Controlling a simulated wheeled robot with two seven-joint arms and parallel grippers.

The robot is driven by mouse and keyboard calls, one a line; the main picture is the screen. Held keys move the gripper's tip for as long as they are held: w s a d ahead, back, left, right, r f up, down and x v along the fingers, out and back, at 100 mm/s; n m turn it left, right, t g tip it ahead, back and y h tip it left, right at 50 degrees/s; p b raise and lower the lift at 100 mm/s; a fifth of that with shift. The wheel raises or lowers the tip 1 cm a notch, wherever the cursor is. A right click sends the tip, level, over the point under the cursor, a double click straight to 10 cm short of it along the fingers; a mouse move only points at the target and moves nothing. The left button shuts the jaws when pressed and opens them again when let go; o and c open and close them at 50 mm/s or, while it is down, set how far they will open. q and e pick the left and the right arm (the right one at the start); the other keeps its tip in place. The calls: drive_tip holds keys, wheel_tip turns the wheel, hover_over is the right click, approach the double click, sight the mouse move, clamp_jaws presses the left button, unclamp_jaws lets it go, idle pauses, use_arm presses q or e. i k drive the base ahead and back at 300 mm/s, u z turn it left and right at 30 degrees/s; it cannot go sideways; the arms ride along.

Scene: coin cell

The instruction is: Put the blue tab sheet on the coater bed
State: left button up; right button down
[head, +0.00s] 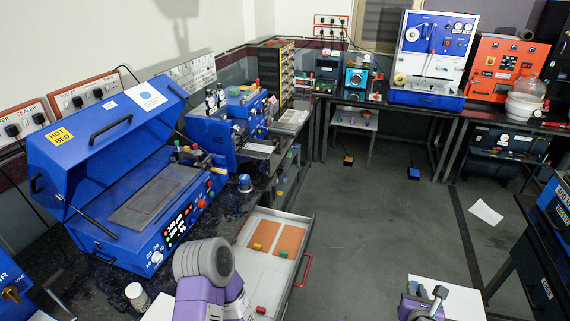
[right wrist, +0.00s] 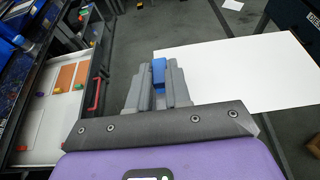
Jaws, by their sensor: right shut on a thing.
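My right gripper (head: 428,297) is at the lower right of the head view, shut on the blue tab (right wrist: 159,72) of a white sheet. The white sheet (head: 455,297) reaches out flat to the right of the fingers, over the floor; it also shows in the right wrist view (right wrist: 235,72). The coater is the blue machine at left with its lid (head: 95,130) raised. Its bed, a flat grey plate (head: 150,198), is bare and far left of the gripper. My left arm shows at bottom centre, but its fingers are not visible.
An open drawer (head: 305,255) with a red handle stands between my right gripper and the coater. It holds orange sheets (head: 291,238) and yellow, green and red tabs. A loose paper (head: 486,212) lies on the floor. A dark bench (head: 525,260) stands at right.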

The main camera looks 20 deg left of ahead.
sight(154, 195)
drive_tip(key=i, duration=2.5)
drive_tip(key=u, duration=4.75)
